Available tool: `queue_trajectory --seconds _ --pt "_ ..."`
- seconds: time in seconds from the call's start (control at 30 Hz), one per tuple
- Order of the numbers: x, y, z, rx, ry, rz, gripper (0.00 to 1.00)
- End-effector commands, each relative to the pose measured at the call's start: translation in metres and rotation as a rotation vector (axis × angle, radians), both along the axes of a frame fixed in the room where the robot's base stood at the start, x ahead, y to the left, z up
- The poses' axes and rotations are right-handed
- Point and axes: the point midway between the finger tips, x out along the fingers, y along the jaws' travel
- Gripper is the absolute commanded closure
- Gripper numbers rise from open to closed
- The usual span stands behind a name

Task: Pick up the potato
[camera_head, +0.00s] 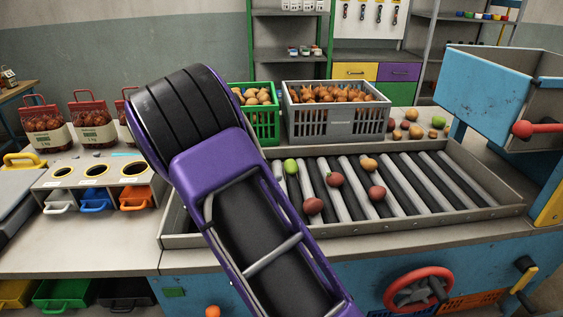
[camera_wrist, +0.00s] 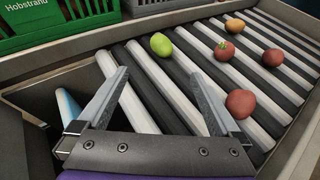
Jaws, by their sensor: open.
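My gripper (camera_wrist: 158,78) is open and empty above the rollers, its fingers spread in the wrist view; my arm hides it in the head view. Two smooth reddish-brown lumps look like potatoes. The nearer one (camera_head: 313,206) is close outside the right finger in the wrist view (camera_wrist: 241,103). The other (camera_head: 376,193) lies farther right, also in the wrist view (camera_wrist: 274,57). An orange-brown round piece (camera_head: 368,164) lies at the back (camera_wrist: 235,26); I cannot tell whether it is a potato or an onion.
A green fruit (camera_head: 291,166) and a red tomato (camera_head: 334,179) lie on the same roller tray (camera_head: 480,214), which has raised metal walls. A green crate (camera_head: 262,126) and a grey crate (camera_head: 337,124) stand behind. A blue hopper (camera_head: 484,88) is at right.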

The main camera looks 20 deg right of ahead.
Motion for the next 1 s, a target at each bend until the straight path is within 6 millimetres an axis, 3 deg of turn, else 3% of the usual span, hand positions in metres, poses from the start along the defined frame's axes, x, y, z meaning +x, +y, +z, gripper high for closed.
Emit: queue_trajectory --seconds 0.5,0.77,1.0 --pt "0.063 -0.071 -0.039 -0.001 0.000 -0.002 0.00" --pt "0.075 -0.084 -0.046 -0.001 0.000 -0.001 0.00" --pt "0.095 -0.109 -0.060 -0.001 -0.001 -0.002 0.00"
